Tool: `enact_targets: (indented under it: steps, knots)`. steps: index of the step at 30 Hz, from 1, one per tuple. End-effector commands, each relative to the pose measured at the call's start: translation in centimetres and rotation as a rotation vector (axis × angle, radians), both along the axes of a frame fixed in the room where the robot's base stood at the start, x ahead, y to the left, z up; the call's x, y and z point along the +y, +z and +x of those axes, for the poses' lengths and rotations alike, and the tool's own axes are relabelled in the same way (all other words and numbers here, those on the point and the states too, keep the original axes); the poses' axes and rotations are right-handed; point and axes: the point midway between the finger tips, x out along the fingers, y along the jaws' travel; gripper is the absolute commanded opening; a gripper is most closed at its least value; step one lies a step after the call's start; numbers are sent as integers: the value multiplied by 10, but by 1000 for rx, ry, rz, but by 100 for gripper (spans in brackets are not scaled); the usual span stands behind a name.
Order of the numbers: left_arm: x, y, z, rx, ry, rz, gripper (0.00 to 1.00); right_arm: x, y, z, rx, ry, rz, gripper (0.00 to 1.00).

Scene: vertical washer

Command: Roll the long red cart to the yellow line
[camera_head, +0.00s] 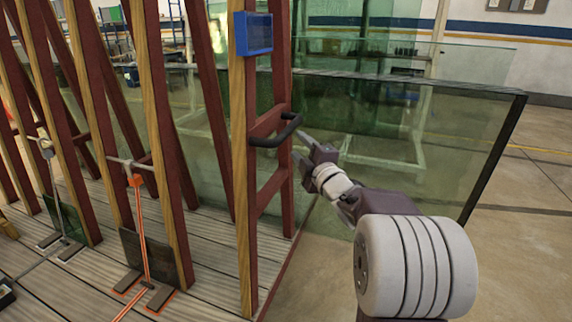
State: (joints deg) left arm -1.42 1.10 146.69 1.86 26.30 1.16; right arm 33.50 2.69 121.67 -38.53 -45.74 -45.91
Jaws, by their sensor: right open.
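The long red cart (248,200) fills the left side, with red and wooden uprights on a grey plank deck. A black handle (276,131) sticks out from its end post. My right gripper (303,149) is just right of the handle, its fingers apart and pointing toward it. Nothing shows between the fingers, and I cannot tell whether they touch the handle. A thin yellow line (540,150) runs across the floor at the far right. My left gripper is not in view.
A large dark-edged glass pane (455,150) stands behind and to the right of my right arm. A blue box (253,33) is fixed high on the cart's post. Open concrete floor (520,260) lies at the lower right.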

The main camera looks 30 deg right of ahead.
Motion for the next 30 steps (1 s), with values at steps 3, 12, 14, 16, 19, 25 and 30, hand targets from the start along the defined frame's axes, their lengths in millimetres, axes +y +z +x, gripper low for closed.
enact_targets:
  steps: [3,12,14,16,19,25,30]
  knots:
    - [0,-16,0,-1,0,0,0,-2,3,-3,-52,19,-86,45]
    - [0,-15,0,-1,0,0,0,-2,11,21,-58,28,-101,45]
    - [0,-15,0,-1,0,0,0,-4,13,34,-58,27,-100,45]
    - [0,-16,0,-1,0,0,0,-5,15,49,-58,26,-99,45]
    - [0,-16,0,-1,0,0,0,-6,17,67,-58,26,-98,45]
    - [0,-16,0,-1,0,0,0,-8,20,85,-57,24,-96,45]
    - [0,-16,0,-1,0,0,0,-9,21,86,-57,23,-96,45]
